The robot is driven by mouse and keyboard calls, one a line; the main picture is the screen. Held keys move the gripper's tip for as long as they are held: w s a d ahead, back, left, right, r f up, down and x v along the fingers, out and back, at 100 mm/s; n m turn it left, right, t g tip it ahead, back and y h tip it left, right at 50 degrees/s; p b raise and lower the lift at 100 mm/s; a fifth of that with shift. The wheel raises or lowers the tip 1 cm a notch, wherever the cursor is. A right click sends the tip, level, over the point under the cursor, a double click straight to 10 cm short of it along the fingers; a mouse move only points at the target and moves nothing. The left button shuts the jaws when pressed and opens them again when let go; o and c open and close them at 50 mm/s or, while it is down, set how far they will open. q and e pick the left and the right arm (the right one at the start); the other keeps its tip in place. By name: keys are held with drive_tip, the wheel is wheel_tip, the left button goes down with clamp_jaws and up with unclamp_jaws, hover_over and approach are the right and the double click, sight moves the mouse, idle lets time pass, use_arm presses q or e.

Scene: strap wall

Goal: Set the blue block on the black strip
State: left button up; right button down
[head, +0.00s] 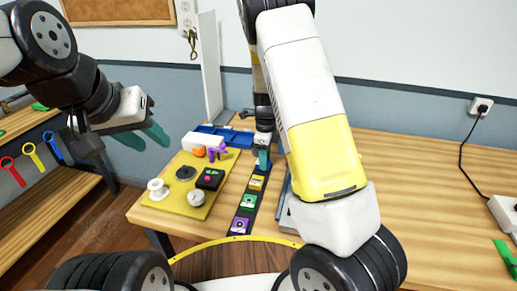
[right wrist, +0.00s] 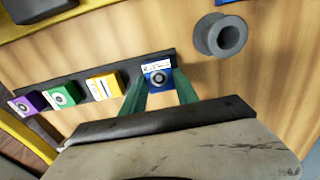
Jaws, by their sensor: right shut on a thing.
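The black strip (head: 232,222) lies on the wooden table and carries a purple block (head: 239,225), a green block (head: 248,201) and a yellow block (head: 256,183) in a row. My right gripper (head: 263,160) points down at the strip's far end. In the right wrist view its green fingers are shut on the blue block (right wrist: 158,76), at the end of the strip (right wrist: 130,68) beyond the yellow block. I cannot tell whether the block touches the strip. The fingers mostly hide it in the head view. My left gripper (head: 143,136) is open and empty, off the table's left side.
A yellow board (head: 172,200) with knobs and fittings lies left of the strip. A blue tray (head: 232,138) is behind it. The table's right side is mostly clear, with a green item (head: 504,256) and a power strip (head: 504,212).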

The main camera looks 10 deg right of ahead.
drive_tip(key=shift+f, duration=0.25)
drive_tip(key=c, duration=0.9)
unclamp_jaws()
drive_tip(key=s+r+n+t+y, duration=0.1)
drive_tip(key=s+r+n, duration=0.2)
drive_tip(key=r, duration=0.7)
drive_tip(key=s+r+n+y, duration=0.1)
drive_tip(key=s+r+n, duration=0.2)
drive_tip(key=r, duration=0.6)
drive_tip(key=shift+s+d+r+n+t, duration=0.3)
drive_tip(key=shift+s+r+n+t, duration=0.9)
drive_tip(key=shift+s+n, duration=1.8)
drive_tip(key=shift+s+d+r+n+t, duration=0.3)
drive_tip(key=shift+s+r+n+t, duration=0.25)
drive_tip(key=shift+s+r+n, duration=1.9)
drive_tip(key=shift+s+d+r+n+t, duration=0.3)
drive_tip(key=shift+s+r+n+t, duration=0.6)
drive_tip(key=shift+s+n, duration=2.7)
